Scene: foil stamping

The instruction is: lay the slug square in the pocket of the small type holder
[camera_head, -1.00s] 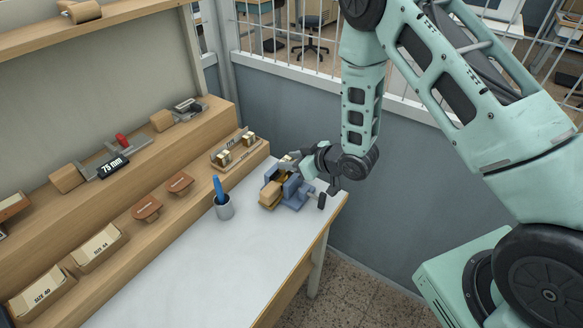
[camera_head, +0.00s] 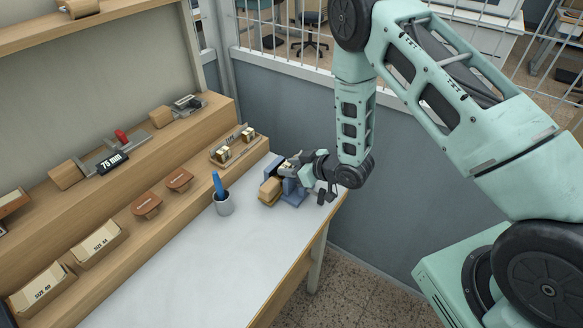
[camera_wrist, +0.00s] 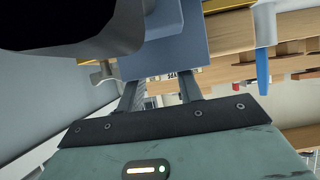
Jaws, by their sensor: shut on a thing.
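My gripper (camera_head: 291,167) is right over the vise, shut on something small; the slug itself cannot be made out. In the wrist view, my gripper's two fingers (camera_wrist: 162,84) reach up to the blue vise (camera_wrist: 170,57), which hides their tips. Whether the slug touches the holder cannot be told.
A cup (camera_head: 223,204) with a blue stick (camera_head: 218,184) stands left of the vise. A type rack (camera_head: 234,147) with brass pieces sits on the step behind. Boxes (camera_head: 100,243) and brown handled pieces (camera_head: 146,206) line the steps. The front of the white bench (camera_head: 200,265) is clear.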

